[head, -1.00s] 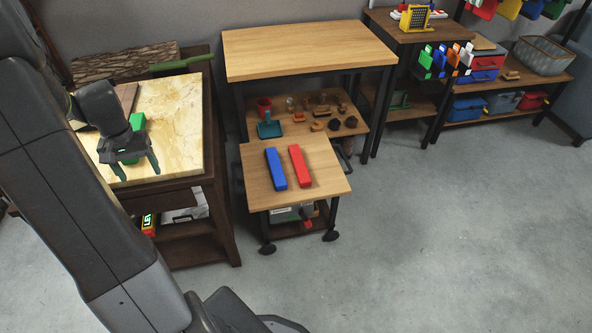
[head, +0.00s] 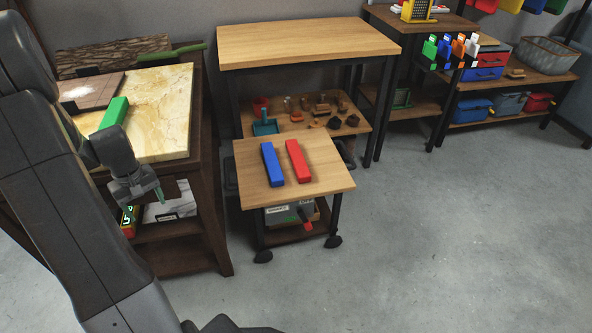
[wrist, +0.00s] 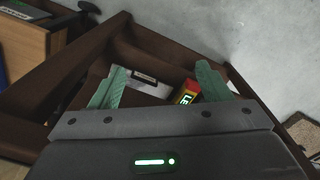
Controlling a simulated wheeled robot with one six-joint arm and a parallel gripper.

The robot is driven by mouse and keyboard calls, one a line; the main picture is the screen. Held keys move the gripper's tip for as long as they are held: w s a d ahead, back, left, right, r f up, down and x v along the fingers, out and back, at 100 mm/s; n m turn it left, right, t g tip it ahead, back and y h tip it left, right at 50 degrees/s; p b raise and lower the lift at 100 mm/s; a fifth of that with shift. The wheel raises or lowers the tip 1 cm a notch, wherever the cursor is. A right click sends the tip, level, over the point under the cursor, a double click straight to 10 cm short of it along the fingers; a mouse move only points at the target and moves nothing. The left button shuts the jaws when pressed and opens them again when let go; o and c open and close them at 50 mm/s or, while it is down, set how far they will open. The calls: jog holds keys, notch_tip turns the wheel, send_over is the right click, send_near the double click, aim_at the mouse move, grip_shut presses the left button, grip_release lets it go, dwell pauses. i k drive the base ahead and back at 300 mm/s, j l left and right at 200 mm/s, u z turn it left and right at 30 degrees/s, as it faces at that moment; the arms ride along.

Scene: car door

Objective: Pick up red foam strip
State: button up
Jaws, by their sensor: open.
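The red foam strip (head: 298,161) lies flat on the small wheeled wooden cart (head: 325,184), to the right of a blue strip (head: 272,164). My gripper (head: 146,196) is at the left in the head view, in front of the dark table's right front part and below its top. It is well to the left of the cart and apart from the strip. The red strip is not in the wrist view.
A green block (head: 114,112) lies on the stone-topped dark table (head: 172,120) at the left. A taller wooden table (head: 308,42) stands behind the cart. Grey floor (head: 450,240) at the right is clear.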

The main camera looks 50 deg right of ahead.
aim_at(303, 175)
jog(key=i+j+z, duration=0.1)
jog(key=z, duration=0.35)
jog(key=j+z, duration=0.3)
jog(key=z, duration=0.2)
jog(key=i+l+z, duration=0.15)
jog(key=i+l, duration=0.35)
jog(key=l, duration=0.2)
jog(key=i+l+z, duration=0.1)
jog(key=i+l, duration=0.4)
jog(key=l, duration=0.1)
